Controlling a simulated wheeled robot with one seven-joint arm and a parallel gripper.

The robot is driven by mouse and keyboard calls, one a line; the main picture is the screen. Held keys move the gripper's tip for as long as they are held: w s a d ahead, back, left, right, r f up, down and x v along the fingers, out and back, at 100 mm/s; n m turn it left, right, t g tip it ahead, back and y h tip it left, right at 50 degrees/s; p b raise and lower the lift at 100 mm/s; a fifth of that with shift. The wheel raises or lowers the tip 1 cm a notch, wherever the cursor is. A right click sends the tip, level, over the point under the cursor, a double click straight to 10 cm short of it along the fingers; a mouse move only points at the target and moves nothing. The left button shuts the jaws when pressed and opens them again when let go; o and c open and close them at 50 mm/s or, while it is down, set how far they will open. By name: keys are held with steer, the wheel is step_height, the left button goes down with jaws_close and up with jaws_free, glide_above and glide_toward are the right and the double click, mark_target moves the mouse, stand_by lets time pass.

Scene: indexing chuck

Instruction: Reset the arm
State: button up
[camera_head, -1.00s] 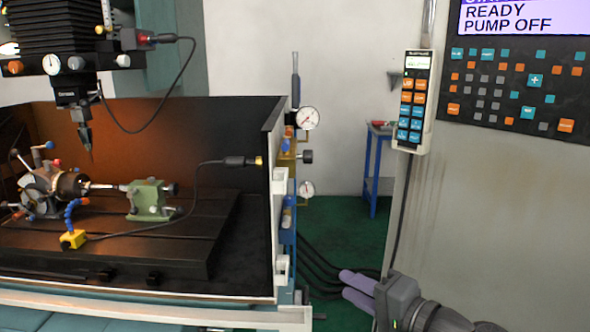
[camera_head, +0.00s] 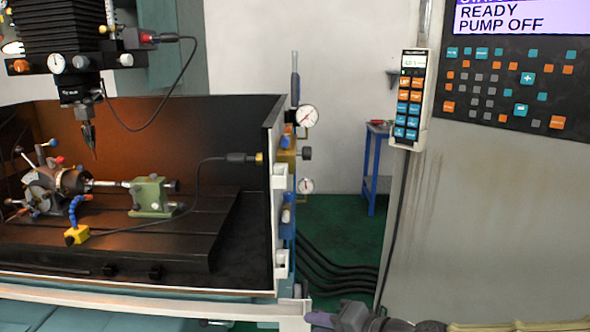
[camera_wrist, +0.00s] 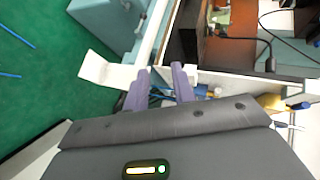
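My gripper (camera_head: 320,319) is low at the bottom edge of the head view, in front of the machine's right front corner, and is mostly cut off. In the wrist view my gripper (camera_wrist: 160,76) shows two purple fingers standing apart with nothing between them, so it is open and empty. The indexing chuck (camera_head: 70,182) is in the machine enclosure at the left, well away from my gripper. A shaft runs from it to the green tailstock (camera_head: 150,197).
The enclosure's right wall carries a pressure gauge (camera_head: 306,117) and valves. A button pendant (camera_head: 410,98) hangs on the cabinet (camera_head: 480,220) at the right. Black hoses (camera_head: 335,268) cross the green floor. A blue stand (camera_head: 373,170) is farther back.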

step_height(320, 180, down, 9)
steer(key=s+a+n+g+h, duration=0.2)
steer(key=a+g, duration=0.1)
steer(key=g, duration=0.1)
steer(key=s+d+f+n+g+h, duration=0.3)
steer(key=s+d+f+h, duration=0.1)
steer(key=d+f+h, duration=0.3)
steer(key=s+d+r+n+t+h, duration=0.1)
steer(key=d+r, duration=0.5)
step_height(320, 180, up, 26)
steer(key=p, duration=2.6)
steer(key=shift+d, duration=0.15)
steer(key=shift+s, duration=0.2)
steer(key=shift+w, duration=0.1)
